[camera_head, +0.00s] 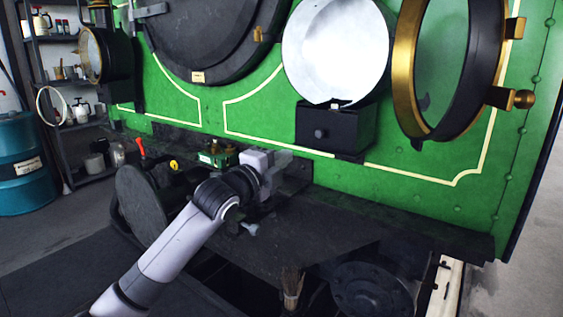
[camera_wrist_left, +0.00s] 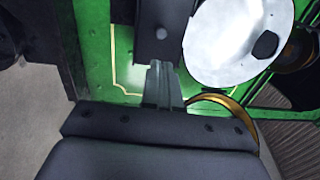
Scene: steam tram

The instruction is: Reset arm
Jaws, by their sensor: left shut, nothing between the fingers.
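My left arm comes in from the lower left in the head view. Its gripper (camera_head: 282,163) is in front of the lower part of the green tram front (camera_head: 265,112), above the dark ledge (camera_head: 330,215). In the left wrist view the fingers (camera_wrist_left: 163,82) are together with nothing between them. They point toward the green panel and the black lamp box. My right gripper is in neither view.
A round white disc (camera_head: 337,50) stands over a black box (camera_head: 335,127) on the tram front. The open brass-rimmed lamp ring (camera_head: 405,70) sticks out at right. A red-handled valve (camera_head: 141,148) and a small green box (camera_head: 217,154) sit near my wrist. A blue drum (camera_head: 22,165) stands far left.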

